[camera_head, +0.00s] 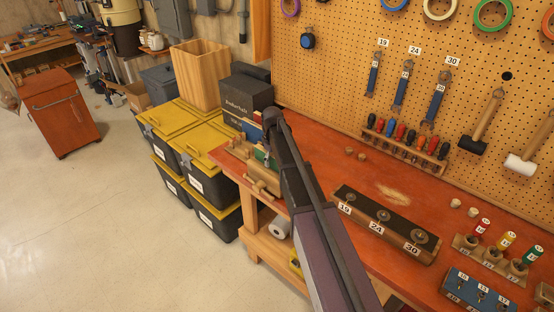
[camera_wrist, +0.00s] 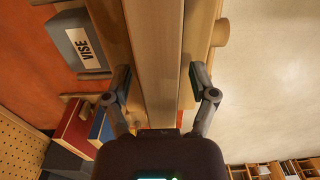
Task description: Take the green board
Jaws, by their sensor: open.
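In the head view a small green patch (camera_head: 261,156), seemingly the green board's edge, shows by the bench's left end, mostly hidden behind my arm. A blue board (camera_head: 252,131) stands just behind it. My gripper's fingers are hidden in the head view. In the wrist view my gripper (camera_wrist: 160,75) is open, its fingers on either side of long wooden pieces (camera_wrist: 160,40). No green shows between the fingers there; whether they touch the wood I cannot tell. A red board (camera_wrist: 74,122) and the blue board (camera_wrist: 98,122) show left of the fingers.
A grey block labelled VISE (camera_wrist: 78,44) lies left of the fingers in the wrist view. In the head view a numbered washer block (camera_head: 385,225) lies on the orange bench, right of my arm.

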